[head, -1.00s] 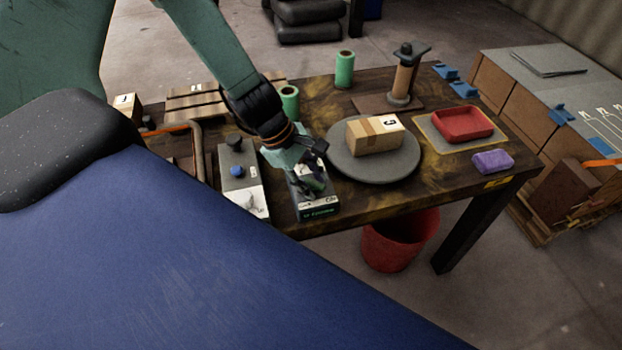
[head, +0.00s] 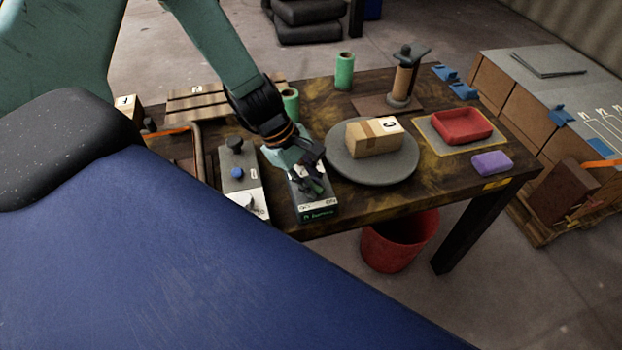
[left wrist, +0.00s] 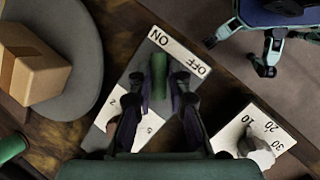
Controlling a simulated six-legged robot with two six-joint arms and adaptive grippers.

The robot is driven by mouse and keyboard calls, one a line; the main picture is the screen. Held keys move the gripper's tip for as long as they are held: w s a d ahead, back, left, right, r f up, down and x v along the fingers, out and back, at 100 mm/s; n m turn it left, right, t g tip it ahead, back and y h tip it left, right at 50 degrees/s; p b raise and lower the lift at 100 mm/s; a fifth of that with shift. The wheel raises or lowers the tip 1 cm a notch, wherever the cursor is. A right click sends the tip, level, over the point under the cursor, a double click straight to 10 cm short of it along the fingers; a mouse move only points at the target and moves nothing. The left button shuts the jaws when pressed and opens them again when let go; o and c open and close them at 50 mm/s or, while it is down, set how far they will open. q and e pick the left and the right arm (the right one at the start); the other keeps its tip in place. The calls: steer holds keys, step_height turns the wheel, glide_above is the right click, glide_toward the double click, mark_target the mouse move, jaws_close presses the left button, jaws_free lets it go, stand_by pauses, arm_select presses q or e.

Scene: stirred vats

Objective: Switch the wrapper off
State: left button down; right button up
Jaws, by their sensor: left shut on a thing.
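The wrapper's switch box (head: 319,213) is a dark unit with a pale strip marked OFF and ON, near the table's front edge. Its green lever (left wrist: 159,75) stands between my left fingertips and lies towards the ON side of the strip in the left wrist view. My left gripper (head: 308,180) is shut on this lever, with a dark finger on each side of it. I cannot make out my right gripper for sure; teal and black parts of mine show at the top right of the left wrist view.
A panel (head: 238,175) with a black knob, blue button and white dial stands just left of the box. The grey turntable (head: 345,178) with a carton (head: 375,137) is just right. A red tray (head: 462,126) and purple block (head: 491,162) lie further right.

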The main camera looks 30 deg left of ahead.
arm_select(q)
steer(key=m+g+p, duration=0.1)
steer(key=m, duration=0.1)
steer(key=shift+w+r+m, duration=0.1)
steer(key=shift+m, duration=0.3)
steer(key=m+g, duration=0.1)
steer(key=m, duration=0.1)
steer(key=shift+w+m, duration=0.1)
steer(key=shift+m, duration=0.3)
steer(key=m+g, duration=0.1)
steer(key=m, duration=0.2)
steer(key=m+g, duration=0.1)
steer(key=m, duration=0.2)
steer(key=shift+w+g+y, duration=0.15)
steer(key=shift+g+y, duration=0.15)
steer(key=shift+g, duration=0.1)
steer(key=shift+w+m+g+y, duration=0.1)
steer(key=shift+m+g+y, duration=0.25)
steer(key=shift+m, duration=0.85)
steer(key=shift+m+g+y, duration=0.25)
steer(key=shift+m+y, duration=0.1)
steer(key=shift+m, duration=0.85)
steer(key=c, duration=1.3)
jaws_free()
